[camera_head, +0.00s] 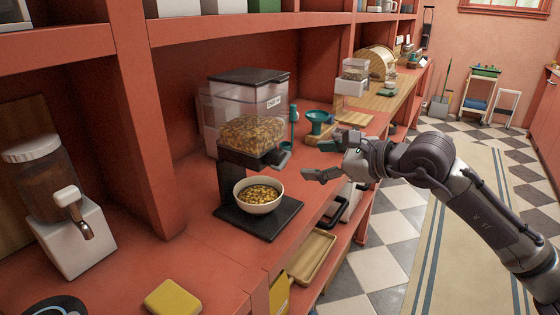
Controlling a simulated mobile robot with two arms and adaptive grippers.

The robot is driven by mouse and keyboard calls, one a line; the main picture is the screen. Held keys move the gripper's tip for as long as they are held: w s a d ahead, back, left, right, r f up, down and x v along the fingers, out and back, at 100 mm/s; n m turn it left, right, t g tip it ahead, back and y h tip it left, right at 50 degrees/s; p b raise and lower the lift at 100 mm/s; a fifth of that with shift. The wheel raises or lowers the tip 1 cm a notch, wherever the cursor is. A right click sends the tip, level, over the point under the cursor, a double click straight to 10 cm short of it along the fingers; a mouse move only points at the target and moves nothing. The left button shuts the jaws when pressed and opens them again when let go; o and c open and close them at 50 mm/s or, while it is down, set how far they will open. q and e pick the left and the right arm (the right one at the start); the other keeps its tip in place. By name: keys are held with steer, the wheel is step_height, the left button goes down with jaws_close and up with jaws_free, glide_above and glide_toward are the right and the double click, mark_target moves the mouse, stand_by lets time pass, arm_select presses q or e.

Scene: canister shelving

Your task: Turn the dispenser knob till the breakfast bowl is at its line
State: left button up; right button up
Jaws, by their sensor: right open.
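The dispenser (248,98) stands on the red counter, a clear bin with a black lid, part filled with golden cereal. Its knob (281,160) is a grey handle low on the right side of the bin. The breakfast bowl (259,197) is white and sits upright on the dispenser's black base, under the bin. It holds a good amount of cereal; I cannot make out a line in it. My right gripper (311,160) is open and empty, just right of the knob and apart from it. My left gripper is not in view.
A drink dispenser (66,210) with a tap stands at the left. A yellow sponge-like block (172,299) lies at the front. A teal stand (318,124) is behind my right gripper. A wooden tray (304,257) sits below the counter edge. The counter left of the base is clear.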

mark_target(283, 159)
steer(key=p+x, duration=0.2)
steer(key=x, duration=0.8)
steer(key=shift+r, duration=0.1)
steer(key=shift+x, duration=0.75)
steer(key=c, duration=0.9)
steer(key=shift+m+g+b, duration=0.35)
steer(key=shift+m+g, duration=0.05)
steer(key=shift+m, duration=0.3)
steer(key=shift+m+g+y, duration=0.6)
steer(key=shift+m+g, duration=0.1)
steer(key=shift+m, duration=0.3)
